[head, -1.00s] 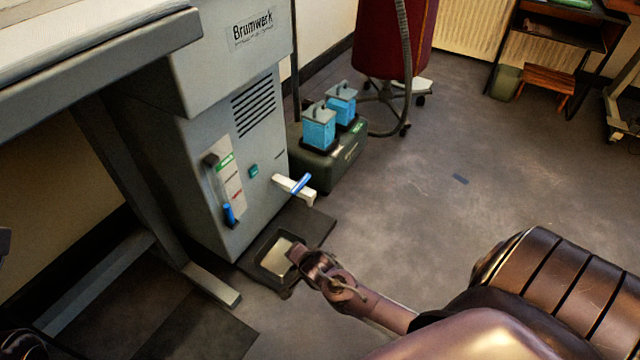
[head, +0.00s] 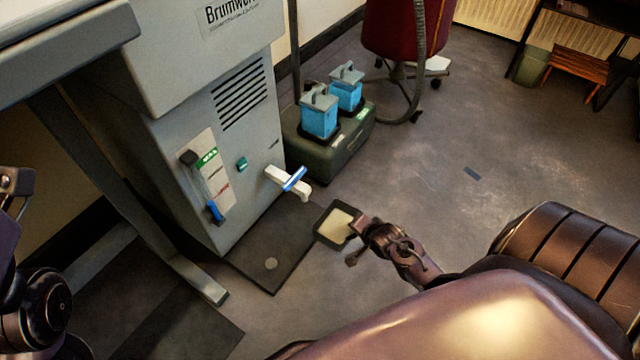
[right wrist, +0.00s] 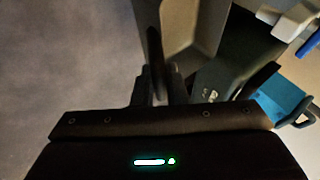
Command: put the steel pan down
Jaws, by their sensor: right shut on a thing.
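The steel pan is a small square tray with a dark rim (head: 321,232) and a pale, cream-coloured inside. My right gripper (head: 360,231) is shut on its near right side in the head view. The pan appears just beyond the right edge of the dark floor mat (head: 262,246); its height above the floor is hard to judge. In the right wrist view, a dark edge (right wrist: 154,48) stands between the fingers. Part of my left gripper (head: 16,183) shows at the left edge; its jaws are unclear.
A grey cabinet (head: 190,100) with levers stands behind the mat, a white-and-blue tap (head: 285,180) jutting from it. Blue canisters (head: 319,118) stand on a green box (head: 325,155).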

